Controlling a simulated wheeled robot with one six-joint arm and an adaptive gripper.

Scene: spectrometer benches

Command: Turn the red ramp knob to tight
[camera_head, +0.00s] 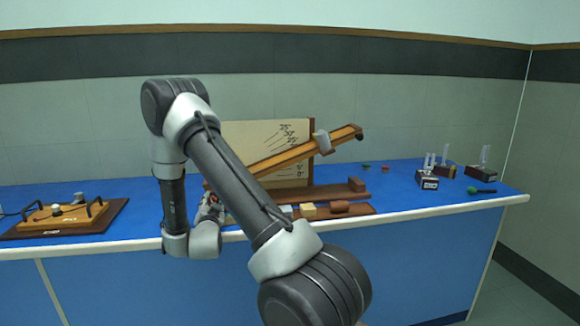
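The wooden ramp (290,156) tilts up to the right in front of a cream board (245,136) with angle marks. A grey block (321,141) sits on its upper part. A small bit of red, possibly the ramp knob (214,197), shows at the ramp's lower left end, beside my gripper. My gripper (208,208) is at that end, low over the bench's front part. My arm hides much of it, so I cannot see whether its fingers touch or hold the knob, or which way the knob is turned.
A wooden rail (357,209) with small blocks lies in front of the ramp. On the blue bench (420,199), a wooden apparatus (62,217) stands at left, and dark stands with clear pieces (428,180) at right. A green-headed item (472,190) lies near the right edge.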

